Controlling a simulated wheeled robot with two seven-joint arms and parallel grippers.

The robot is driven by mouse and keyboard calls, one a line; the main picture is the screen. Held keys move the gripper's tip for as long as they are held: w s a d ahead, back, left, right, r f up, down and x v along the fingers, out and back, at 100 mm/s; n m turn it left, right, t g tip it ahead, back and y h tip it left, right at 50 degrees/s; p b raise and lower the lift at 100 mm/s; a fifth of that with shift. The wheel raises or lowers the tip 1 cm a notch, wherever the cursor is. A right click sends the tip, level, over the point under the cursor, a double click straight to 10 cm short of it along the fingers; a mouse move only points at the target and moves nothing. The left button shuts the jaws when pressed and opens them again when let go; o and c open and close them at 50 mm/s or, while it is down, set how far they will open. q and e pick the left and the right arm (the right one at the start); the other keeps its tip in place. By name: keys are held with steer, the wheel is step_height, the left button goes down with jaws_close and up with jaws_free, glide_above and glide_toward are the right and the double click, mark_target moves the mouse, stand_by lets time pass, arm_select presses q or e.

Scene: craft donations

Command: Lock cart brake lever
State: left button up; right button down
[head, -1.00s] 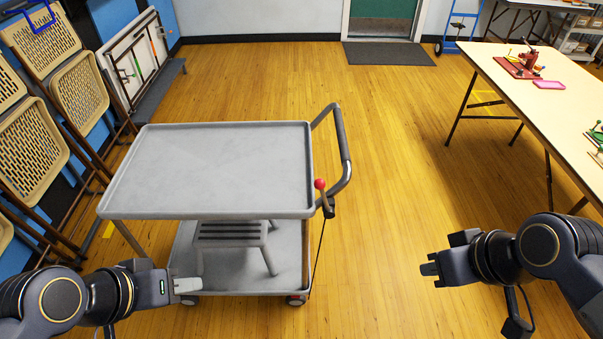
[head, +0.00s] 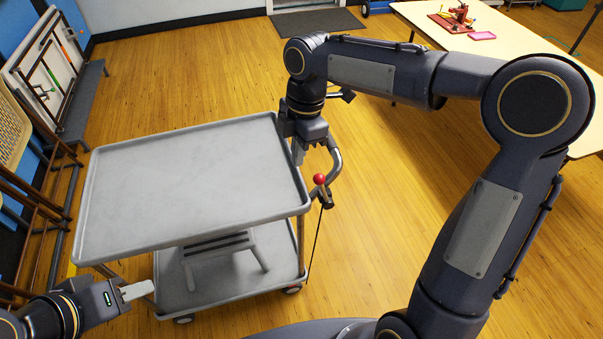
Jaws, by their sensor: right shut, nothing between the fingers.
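The grey cart (head: 180,190) stands ahead of me, with a flat top tray and a lower shelf. Its brake lever has a red ball knob (head: 320,179) beside the right edge of the cart, below the push handle (head: 336,160). A thin dark cable runs down from the lever. My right gripper (head: 298,158) is shut and points down at the cart's right edge, just up and left of the red knob; I see no contact with the knob. The arm hides part of the handle. My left gripper (head: 138,290) is at the lower left, near the cart's front; its finger gap is not clear.
A grey step stool (head: 220,246) sits on the cart's lower shelf. A long table (head: 430,30) with a red press (head: 457,17) and pink tray (head: 482,36) is at the upper right. Floor is open behind the cart.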

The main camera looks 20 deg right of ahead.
steer(key=p, duration=0.2)
glide_above(322, 191)
steer(key=a, duration=0.3)
step_height(322, 191, down, 9)
steer(key=shift+a, duration=0.15)
stand_by(0.3)
